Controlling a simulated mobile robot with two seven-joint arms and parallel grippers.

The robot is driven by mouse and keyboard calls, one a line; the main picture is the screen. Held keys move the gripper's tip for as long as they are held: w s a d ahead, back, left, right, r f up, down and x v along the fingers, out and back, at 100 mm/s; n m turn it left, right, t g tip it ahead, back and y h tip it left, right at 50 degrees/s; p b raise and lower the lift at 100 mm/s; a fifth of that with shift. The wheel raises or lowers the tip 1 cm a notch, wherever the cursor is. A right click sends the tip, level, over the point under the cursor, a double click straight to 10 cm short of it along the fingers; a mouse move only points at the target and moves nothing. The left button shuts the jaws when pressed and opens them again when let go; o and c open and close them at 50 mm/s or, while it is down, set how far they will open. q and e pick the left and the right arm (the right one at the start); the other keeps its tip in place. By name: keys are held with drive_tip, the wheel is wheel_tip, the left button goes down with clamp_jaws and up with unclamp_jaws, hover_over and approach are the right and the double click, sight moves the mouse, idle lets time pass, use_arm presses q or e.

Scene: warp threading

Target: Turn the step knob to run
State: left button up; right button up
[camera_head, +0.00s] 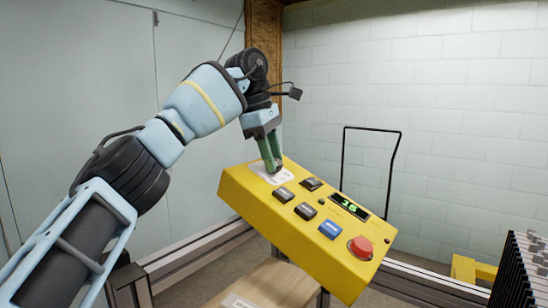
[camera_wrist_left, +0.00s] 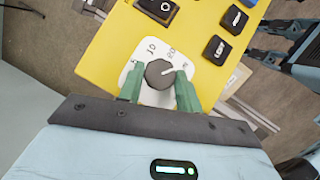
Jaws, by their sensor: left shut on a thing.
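The step knob (camera_wrist_left: 158,74) is a dark grey round knob on a white label plate (camera_wrist_left: 133,73). The plate also shows in the head view (camera_head: 257,168), at the upper left of the yellow control box (camera_head: 232,186). The knob's white mark points right in the left wrist view. Lettering runs around the knob, partly covered. My left gripper (camera_head: 272,168) comes down on the plate, and its green fingers (camera_wrist_left: 159,90) are shut on the knob from both sides. In the head view the fingers hide the knob.
The box carries several dark buttons (camera_head: 283,194), a blue button (camera_head: 329,230), a red mushroom button (camera_head: 360,247) and a green-lit display (camera_head: 349,207). A black wire frame (camera_head: 344,165) stands behind it. A row of dark upright plates (camera_head: 512,272) is at the lower right.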

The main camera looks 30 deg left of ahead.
use_arm(q)
drive_tip(key=shift+w+m+g, duration=0.1)
drive_tip(key=shift+m+g, duration=0.2)
drive_tip(key=shift+m, duration=0.5)
drive_tip(key=o, duration=1)
